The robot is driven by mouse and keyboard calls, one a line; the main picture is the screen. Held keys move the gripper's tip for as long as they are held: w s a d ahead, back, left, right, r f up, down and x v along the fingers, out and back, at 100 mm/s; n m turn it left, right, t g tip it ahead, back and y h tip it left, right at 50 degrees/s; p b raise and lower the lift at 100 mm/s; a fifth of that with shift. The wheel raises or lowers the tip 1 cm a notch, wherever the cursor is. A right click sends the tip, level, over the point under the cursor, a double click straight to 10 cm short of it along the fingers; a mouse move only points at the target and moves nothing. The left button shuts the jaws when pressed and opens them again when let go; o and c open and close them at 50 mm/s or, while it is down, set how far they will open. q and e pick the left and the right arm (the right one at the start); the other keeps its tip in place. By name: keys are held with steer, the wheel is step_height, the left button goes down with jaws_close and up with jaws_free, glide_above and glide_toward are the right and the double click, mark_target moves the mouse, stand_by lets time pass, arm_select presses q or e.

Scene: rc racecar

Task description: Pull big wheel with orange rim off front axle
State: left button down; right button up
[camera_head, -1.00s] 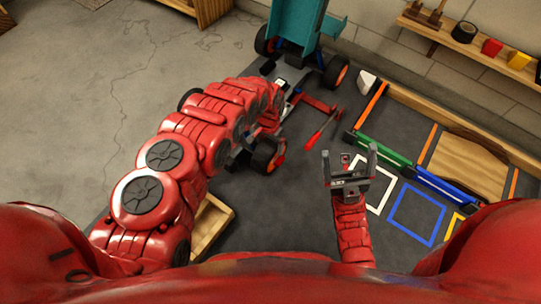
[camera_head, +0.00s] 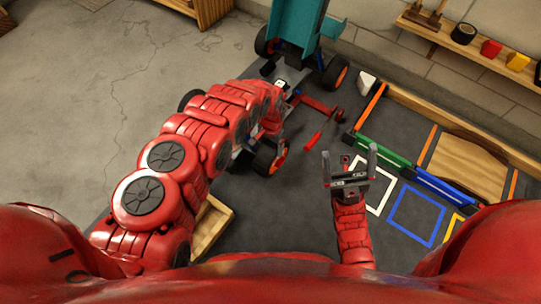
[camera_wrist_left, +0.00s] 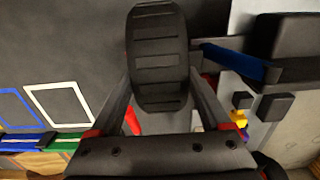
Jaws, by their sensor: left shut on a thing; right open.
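A big black wheel with an orange rim (camera_head: 269,156) is at the near right of the racecar, beside my left arm in the head view. In the left wrist view a ribbed black tire (camera_wrist_left: 157,45) stands between the fingers of my left gripper (camera_wrist_left: 160,78), which is shut on it. It appears to be that same wheel; its rim does not show there. A blue part (camera_wrist_left: 233,61) extends right from beside the tire. In the head view, my arm hides the left fingers and much of the car. My right gripper (camera_head: 349,168) is open and empty above the mat.
Another orange-rimmed wheel (camera_head: 335,73) and a teal wing (camera_head: 296,24) are at the car's far end. A red tool (camera_head: 320,129) lies right of the car. Green (camera_head: 384,149) and blue (camera_head: 437,184) bars and a white-outlined square (camera_head: 381,194) are further right.

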arm_select(q)
steer(key=shift+s+d+r+p, duration=0.1)
steer(key=shift+s+d+p, duration=0.2)
steer(key=shift+s+d, duration=0.3)
steer(key=shift+s+d+f+p, duration=0.1)
steer(key=shift+s+d+p, duration=0.25)
steer(key=shift+d, duration=0.45)
steer(key=shift+s+d+r+p, duration=0.1)
steer(key=shift+s+d+p, duration=0.2)
steer(key=shift+s+d, duration=0.3)
steer(key=shift+s+d+p, duration=0.2)
steer(key=shift+s+d, duration=0.25)
steer(key=shift+d, duration=0.25)
steer(key=shift+s+d+p, duration=0.15)
steer(key=shift+s+d, duration=0.25)
steer(key=shift+d, duration=0.25)
steer(key=r+p, duration=0.1)
steer(key=s+d+r+p, duration=0.1)
steer(key=r+p, duration=0.1)
steer(key=d+r+p, duration=0.1)
steer(key=r, duration=0.1)
steer(key=shift+s+d+p, duration=0.2)
steer(key=shift+s+p, duration=0.2)
